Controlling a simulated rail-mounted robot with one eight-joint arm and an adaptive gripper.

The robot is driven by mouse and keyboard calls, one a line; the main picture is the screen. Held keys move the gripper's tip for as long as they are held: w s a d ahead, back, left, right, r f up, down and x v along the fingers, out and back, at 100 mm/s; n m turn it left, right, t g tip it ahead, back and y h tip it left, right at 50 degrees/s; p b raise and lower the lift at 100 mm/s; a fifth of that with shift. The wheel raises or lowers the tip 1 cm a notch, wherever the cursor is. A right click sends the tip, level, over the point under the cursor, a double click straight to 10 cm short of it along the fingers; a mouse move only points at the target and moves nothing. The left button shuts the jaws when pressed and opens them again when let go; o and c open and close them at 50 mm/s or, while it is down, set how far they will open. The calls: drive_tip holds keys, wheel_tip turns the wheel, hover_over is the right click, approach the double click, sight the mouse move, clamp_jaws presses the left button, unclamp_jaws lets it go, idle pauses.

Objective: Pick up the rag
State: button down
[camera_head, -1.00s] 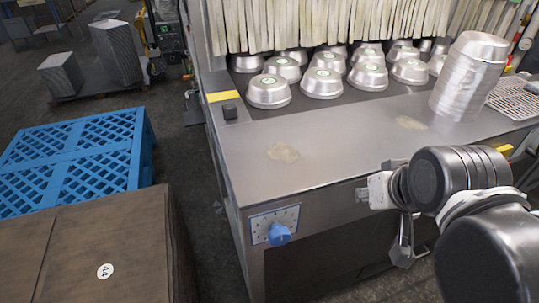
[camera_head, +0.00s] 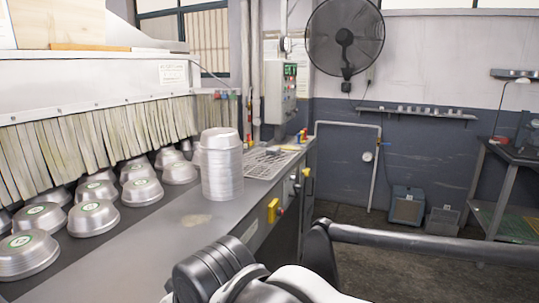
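I cannot make out the rag for certain in the current head view. A small yellowish flat patch (camera_head: 291,147) lies at the far end of the metal grate (camera_head: 262,165), too small to tell what it is. The blue cloth-like thing on the bench's front panel a second ago is out of view now. My arm's links cross the bottom of the view, but my gripper itself is not visible.
A steel bench (camera_head: 190,214) runs along the left with several upturned pans (camera_head: 93,217) and a tall pan stack (camera_head: 221,170). A control box (camera_head: 280,92) stands behind the grate. A dark worktable (camera_head: 515,170) is at right. The floor between is mostly open.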

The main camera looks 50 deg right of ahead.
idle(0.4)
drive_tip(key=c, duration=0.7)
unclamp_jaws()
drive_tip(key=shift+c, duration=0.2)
